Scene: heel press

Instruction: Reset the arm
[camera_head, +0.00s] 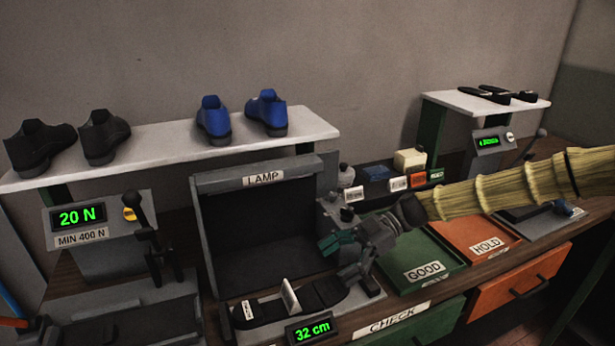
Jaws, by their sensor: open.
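My gripper (357,284) is open and points down over the right part of the lamp station. My arm (510,186), in a straw-coloured sleeve, reaches in from the right edge. A black shoe sole (318,294) lies flat on the lamp station (262,225), with a white tag standing on it. Its right end is close to the gripper fingers; I cannot tell whether they touch.
A green GOOD tray (432,252) and an orange HOLD tray (478,232) lie right of the gripper. A press (85,228) reading 20 N is at left. A shelf (165,147) at the back holds black and blue shoes.

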